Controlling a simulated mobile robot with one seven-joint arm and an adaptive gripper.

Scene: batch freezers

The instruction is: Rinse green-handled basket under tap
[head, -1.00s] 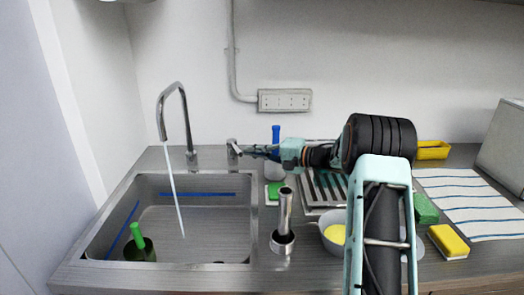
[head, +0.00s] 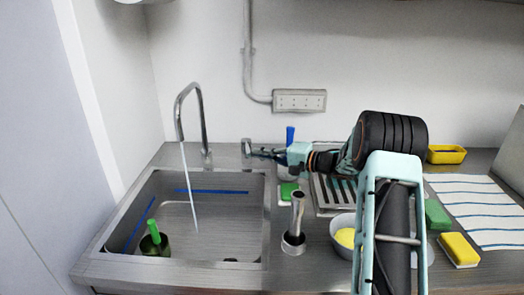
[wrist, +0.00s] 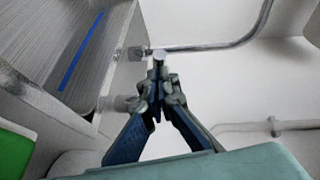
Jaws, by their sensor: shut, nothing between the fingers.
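The green-handled basket (head: 153,245) sits on the sink floor at the front left, its green handle pointing up. Its body looks dark. The tap (head: 203,125) stands behind the sink (head: 229,182), and a thin stream of water (head: 189,195) runs from its spout. The stream lands right of the basket, apart from it. My gripper (head: 254,151) is shut and empty beside the small metal tap knob (head: 246,146), right of the spout. In the wrist view my gripper (wrist: 158,80) points at the knob; I cannot tell whether it touches.
Right of the sink stand a shiny metal cylinder (head: 296,222), a bowl with yellow contents (head: 341,224) and a blue-topped bottle (head: 290,135). A slatted rack (head: 327,196) lies under my arm. A yellow sponge (head: 459,250) and a striped cloth (head: 480,206) lie farther right.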

